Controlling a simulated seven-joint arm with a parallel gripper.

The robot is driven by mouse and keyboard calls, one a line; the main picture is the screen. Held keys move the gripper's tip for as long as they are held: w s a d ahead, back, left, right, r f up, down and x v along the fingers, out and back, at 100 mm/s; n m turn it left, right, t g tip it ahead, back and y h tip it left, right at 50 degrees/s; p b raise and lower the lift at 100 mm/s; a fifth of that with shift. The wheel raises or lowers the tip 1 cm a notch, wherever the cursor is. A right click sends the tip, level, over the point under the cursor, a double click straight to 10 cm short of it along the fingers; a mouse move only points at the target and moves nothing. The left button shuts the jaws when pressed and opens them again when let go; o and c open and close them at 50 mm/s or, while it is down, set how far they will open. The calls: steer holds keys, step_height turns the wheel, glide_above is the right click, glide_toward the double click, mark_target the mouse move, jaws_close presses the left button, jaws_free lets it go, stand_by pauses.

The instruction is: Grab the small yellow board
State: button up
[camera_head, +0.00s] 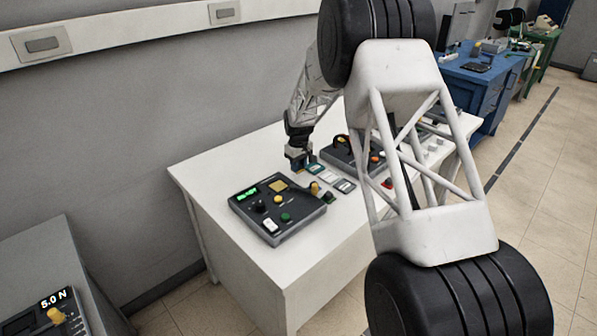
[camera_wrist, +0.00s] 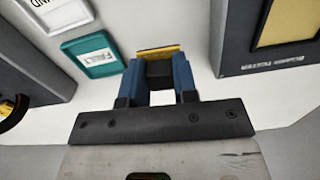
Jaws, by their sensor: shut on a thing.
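The small yellow board (camera_wrist: 158,51) shows edge-on in the wrist view, between the blue fingertips of my gripper (camera_wrist: 158,68). The fingers are shut on it. In the head view my gripper (camera_head: 298,162) points down at the far side of the white table, just left of a teal-framed card. The board is mostly hidden there by the fingers. I cannot tell whether it touches the table or is slightly above it.
The white table (camera_head: 205,170) holds a dark device (camera_head: 290,229) with a green display, knobs and a yellow square pad. A teal-framed card (camera_wrist: 94,52) lies close left in the wrist view. A second dark panel (camera_head: 345,152) stands behind several small cards.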

steer(key=shift+r, duration=3.15)
